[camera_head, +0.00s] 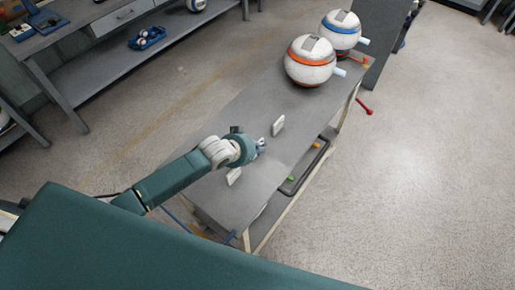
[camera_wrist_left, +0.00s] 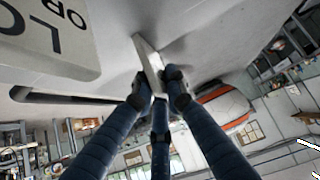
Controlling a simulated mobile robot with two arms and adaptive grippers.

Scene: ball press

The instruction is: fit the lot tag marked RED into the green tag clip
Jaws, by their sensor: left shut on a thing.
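My left gripper (camera_head: 263,146) reaches over the grey table. In the left wrist view, my left gripper (camera_wrist_left: 155,82) is shut on a thin white tag (camera_wrist_left: 147,52), seen nearly edge-on. It appears to be the white tag (camera_head: 278,125) just beyond the fingertips in the head view. Its marking cannot be read. Another white tag (camera_head: 233,175) is beside my forearm. In the left wrist view, a large tag face (camera_wrist_left: 45,65) shows upside-down letters "LO" and "OR", cut by the frame. The green clip (camera_head: 291,178) is in the dark tray below the tabletop's right edge.
An orange clip (camera_head: 316,145) is farther along the dark tray (camera_head: 303,168). Orange-banded (camera_head: 310,73) and blue-banded (camera_head: 340,45) balls stand at the table's far end. The middle of the tabletop (camera_head: 265,95) is clear.

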